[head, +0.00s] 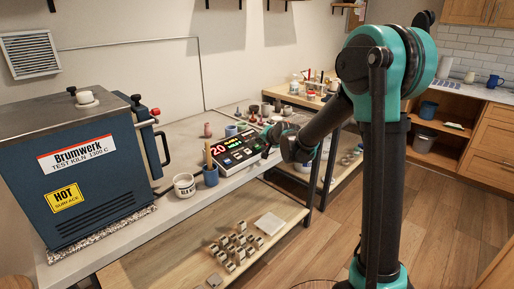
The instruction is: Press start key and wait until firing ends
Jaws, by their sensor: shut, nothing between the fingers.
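The kiln controller (231,158) is a dark panel with a red number display reading about 20 and rows of small keys. It sits on the bench behind the front edge. The start key is too small to tell apart. The blue test kiln (100,205) stands at the left with its lid down, marked hot surface. My gripper (268,151) is at the right end of the controller, partly hidden behind my own wrist. Its fingers are shut and empty. I cannot tell whether the tips touch a key.
A white labelled tub (184,186) and a blue cup (210,176) with sticks stand between kiln and controller. Several small pots fill the bench behind. A lower shelf (190,244) holds many small blocks. A wooden cabinet (487,140) stands right; the floor between is open.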

